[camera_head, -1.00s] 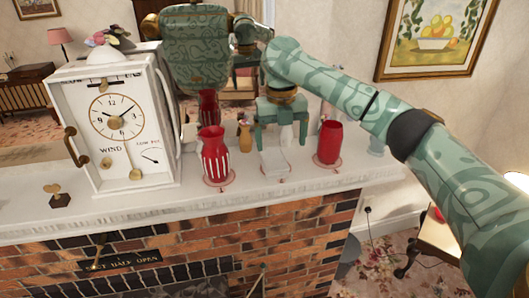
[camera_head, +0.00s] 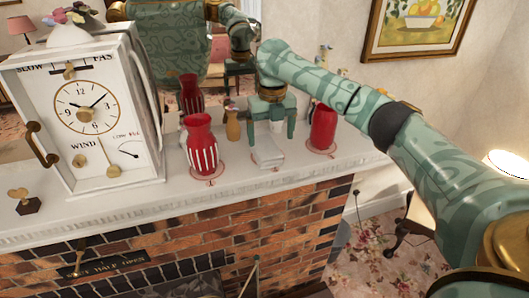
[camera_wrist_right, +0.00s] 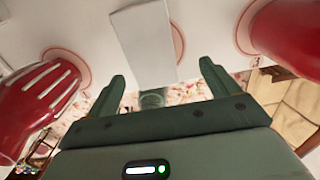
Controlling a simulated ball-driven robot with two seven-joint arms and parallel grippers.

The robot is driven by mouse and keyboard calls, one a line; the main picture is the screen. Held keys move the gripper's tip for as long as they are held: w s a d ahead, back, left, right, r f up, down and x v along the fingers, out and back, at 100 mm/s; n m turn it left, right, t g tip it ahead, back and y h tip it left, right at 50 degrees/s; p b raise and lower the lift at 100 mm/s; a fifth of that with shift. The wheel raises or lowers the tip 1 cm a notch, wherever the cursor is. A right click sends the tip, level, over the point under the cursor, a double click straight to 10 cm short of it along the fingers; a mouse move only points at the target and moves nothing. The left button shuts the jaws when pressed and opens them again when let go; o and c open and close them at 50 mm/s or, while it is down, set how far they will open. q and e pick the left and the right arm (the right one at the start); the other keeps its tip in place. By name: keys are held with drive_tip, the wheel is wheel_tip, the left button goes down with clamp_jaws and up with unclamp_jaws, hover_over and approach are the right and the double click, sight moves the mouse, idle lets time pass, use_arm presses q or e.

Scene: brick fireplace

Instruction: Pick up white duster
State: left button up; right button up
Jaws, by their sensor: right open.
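The white duster (camera_head: 268,157) lies on the mantel between two red vases, over a faint red ring mark. In the right wrist view it shows as a pale flat slab (camera_wrist_right: 146,42) just beyond the fingertips. My right gripper (camera_head: 272,140) points down over the mantel, its fingers apart on either side of the duster's far part. In the wrist view the open fingers (camera_wrist_right: 162,72) have nothing clamped between them. The far part of the duster is partly hidden by the gripper. My left gripper is not in view.
A red-and-white striped vase (camera_head: 202,150) stands close left of the duster, and a plain red vase (camera_head: 322,128) close right. A small tan vase (camera_head: 232,124) is behind. A large white clock (camera_head: 88,110) fills the mantel's left. The mantel's front edge (camera_head: 235,184) drops to brick.

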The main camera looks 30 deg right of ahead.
sight(267, 150)
drive_tip(key=f, duration=0.1)
drive_tip(key=a+f, duration=0.1)
drive_tip(key=f, duration=0.2)
drive_tip(key=shift+s+a, duration=0.15)
drive_tip(key=shift+a, duration=0.15)
drive_tip(key=shift+w+d+f, duration=0.15)
drive_tip(key=shift+w+f, duration=0.05)
drive_tip(key=shift+f, duration=0.05)
drive_tip(key=shift+d, duration=0.1)
drive_tip(key=shift+s, duration=0.2)
drive_tip(key=c, duration=0.3)
drive_tip(key=shift+a+r, duration=0.1)
drive_tip(key=shift+a, duration=0.1)
drive_tip(key=c, duration=0.8)
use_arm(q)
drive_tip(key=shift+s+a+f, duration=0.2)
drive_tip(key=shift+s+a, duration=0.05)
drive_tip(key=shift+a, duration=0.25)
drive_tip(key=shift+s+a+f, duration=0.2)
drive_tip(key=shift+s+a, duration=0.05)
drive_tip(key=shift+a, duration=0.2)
use_arm(e)
drive_tip(key=shift+o, duration=0.2)
